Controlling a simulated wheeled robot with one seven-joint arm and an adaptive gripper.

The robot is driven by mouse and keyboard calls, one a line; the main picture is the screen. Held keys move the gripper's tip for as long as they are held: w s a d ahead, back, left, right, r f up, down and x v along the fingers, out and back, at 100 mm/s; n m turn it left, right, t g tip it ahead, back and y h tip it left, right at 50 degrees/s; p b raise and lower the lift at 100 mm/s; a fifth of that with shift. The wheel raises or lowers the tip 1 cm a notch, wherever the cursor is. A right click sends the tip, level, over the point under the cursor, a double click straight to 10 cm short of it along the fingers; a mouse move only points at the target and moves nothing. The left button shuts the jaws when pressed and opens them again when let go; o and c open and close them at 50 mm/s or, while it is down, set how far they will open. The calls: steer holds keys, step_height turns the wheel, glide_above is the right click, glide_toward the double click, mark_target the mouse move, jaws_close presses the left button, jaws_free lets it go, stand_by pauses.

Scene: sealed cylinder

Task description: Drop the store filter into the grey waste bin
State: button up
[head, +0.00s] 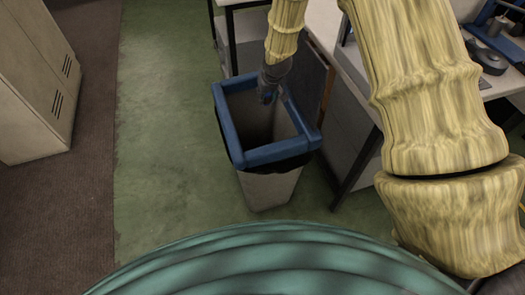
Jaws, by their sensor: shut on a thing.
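The grey waste bin (268,188) stands on the green floor in the middle of the head view. It has a thick blue rim and a dark liner, and its top is open. My gripper (267,96) points down over the far right part of the bin's opening, near the rim. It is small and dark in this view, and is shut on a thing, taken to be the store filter. The filter cannot be made out clearly; the gripper and its shadow hide it. I cannot tell how far the fingertips are above or below the rim.
A beige cabinet (35,85) is at the left on brown carpet (85,200). Green floor left of the bin is clear.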

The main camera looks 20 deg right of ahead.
step_height(320, 180, down, 2)
steer(key=shift+f+b, duration=0.15)
steer(key=shift+b, duration=0.4)
steer(key=o, duration=1)
steer(key=shift+v, duration=6.05)
